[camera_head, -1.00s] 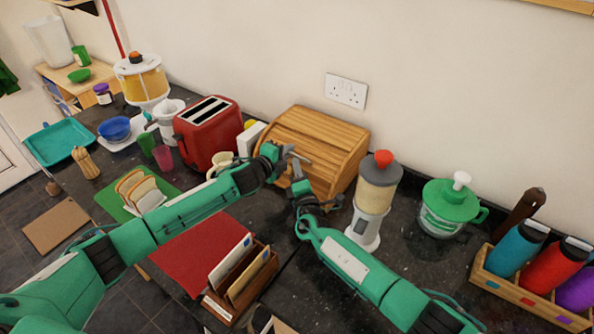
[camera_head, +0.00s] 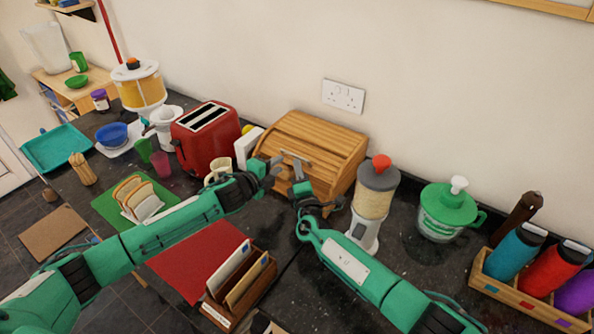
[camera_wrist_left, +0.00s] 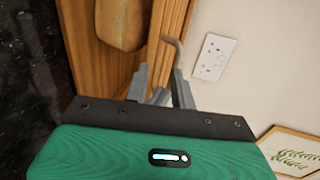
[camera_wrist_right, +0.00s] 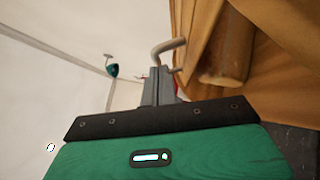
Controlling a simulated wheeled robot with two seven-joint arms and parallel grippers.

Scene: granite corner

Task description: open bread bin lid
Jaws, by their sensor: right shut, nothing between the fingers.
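The wooden bread bin (camera_head: 322,140) stands against the wall, its slatted lid (camera_head: 312,128) down as far as I can tell. A grey bar handle (camera_head: 295,158) sits on its front; a bent grey bar shows beyond the fingers in the left wrist view (camera_wrist_left: 174,45) and right wrist view (camera_wrist_right: 167,47). My left gripper (camera_head: 272,170) is at the bin's front left, fingers apart, empty, close to the handle. My right gripper (camera_head: 299,186) is just below the handle, shut and empty. Whether either touches the handle is unclear.
A red toaster (camera_head: 207,135) and a cream mug (camera_head: 217,170) stand left of the bin. A dispenser with a red knob (camera_head: 373,195) stands close on the right, beside my right arm. A letter rack (camera_head: 240,290) is in front. A wall socket (camera_head: 343,96) is behind.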

